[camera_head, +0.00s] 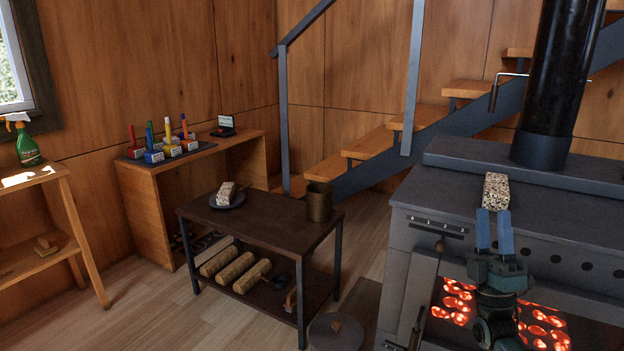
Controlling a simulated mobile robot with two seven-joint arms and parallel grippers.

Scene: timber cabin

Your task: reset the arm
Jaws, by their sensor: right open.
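My right gripper (495,213) reaches up from the bottom right, in front of the stove (447,203). Its two blue fingers are apart and point toward a speckled, nougat-like block (496,191) on the stove top. The block's near end is right at the fingertips; I cannot tell whether they touch it. The block does not appear to be held. My left gripper is not in view.
The stove has a dark flue (558,90) and glowing embers (545,325) behind my right arm. A low table (270,222) carries a similar block (226,192) on a plate and a brown cup (318,202). Logs (235,270) lie below. Open floor shows at left.

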